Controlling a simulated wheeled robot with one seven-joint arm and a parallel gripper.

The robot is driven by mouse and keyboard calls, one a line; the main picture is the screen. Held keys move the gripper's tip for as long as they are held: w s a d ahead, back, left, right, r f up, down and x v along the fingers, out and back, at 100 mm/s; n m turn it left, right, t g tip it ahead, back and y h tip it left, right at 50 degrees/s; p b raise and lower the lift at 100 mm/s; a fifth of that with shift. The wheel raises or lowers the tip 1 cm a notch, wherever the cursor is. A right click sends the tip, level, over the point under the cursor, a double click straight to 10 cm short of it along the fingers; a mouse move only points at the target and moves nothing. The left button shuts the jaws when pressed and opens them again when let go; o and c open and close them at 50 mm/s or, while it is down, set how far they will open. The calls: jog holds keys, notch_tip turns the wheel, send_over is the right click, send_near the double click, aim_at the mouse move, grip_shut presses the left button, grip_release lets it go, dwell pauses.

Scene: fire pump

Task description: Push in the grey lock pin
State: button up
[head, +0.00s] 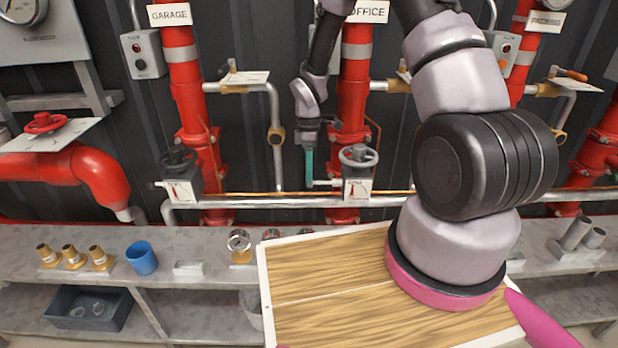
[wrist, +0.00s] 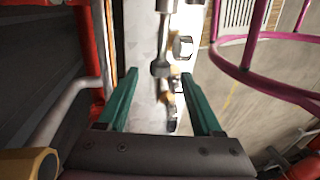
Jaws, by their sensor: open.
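The grey lock pin appears to be the short pale rod (head: 325,183) sticking out to the left from the white gauge box (head: 357,190) under a grey handwheel (head: 358,156). My gripper (head: 309,184) points down at the left end of this rod, with its teal fingers open. In the wrist view, my open gripper (wrist: 165,82) has a grey rod with a wider end, likely the pin (wrist: 160,66), reaching from the top into the gap between the fingers. No contact with either finger is clear. The finger depth relative to the pin is hard to tell.
A red riser (head: 352,90) stands behind the gauge box. A silver pipe (head: 270,202) runs level just below my fingertips. A thin grey pipe (head: 277,150) drops to my gripper's left. A similar valve (head: 180,180) is further left. The bench (head: 205,250) holds a blue cup (head: 142,258).

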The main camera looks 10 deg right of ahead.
aim_at(314, 182)
jog(key=shift+s+f, duration=0.25)
jog(key=shift+f, duration=1)
grip_shut()
dwell(0.5)
